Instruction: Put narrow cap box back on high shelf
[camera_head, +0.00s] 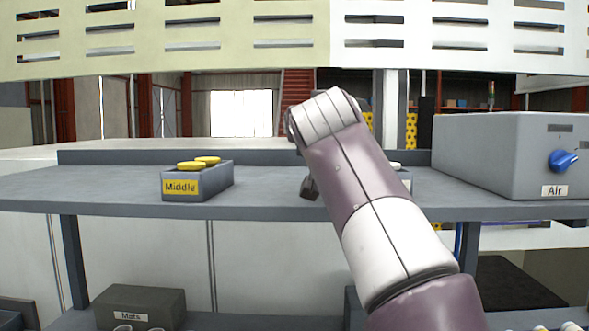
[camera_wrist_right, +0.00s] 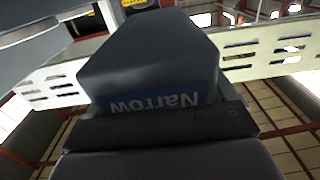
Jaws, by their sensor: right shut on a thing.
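The narrow cap box (camera_wrist_right: 150,50) fills the middle of the right wrist view, dark grey with a blue label reading "Narrow", upside down in that picture. My right gripper (camera_wrist_right: 160,122) is shut on it at the label side. In the head view my right arm reaches up over the high shelf (camera_head: 270,190), and its forearm hides most of the gripper and box. A small dark piece (camera_head: 309,188) shows left of the forearm; I cannot tell if it is finger or box. Whether the box touches the shelf is not visible. My left gripper is not in view.
A grey box labelled "Middle" (camera_head: 205,186) with yellow caps stands left on the shelf. A grey "Air" unit (camera_head: 500,155) stands right. Part of a grey container (camera_head: 406,180) shows behind my forearm. A slotted beam (camera_head: 200,35) crosses above.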

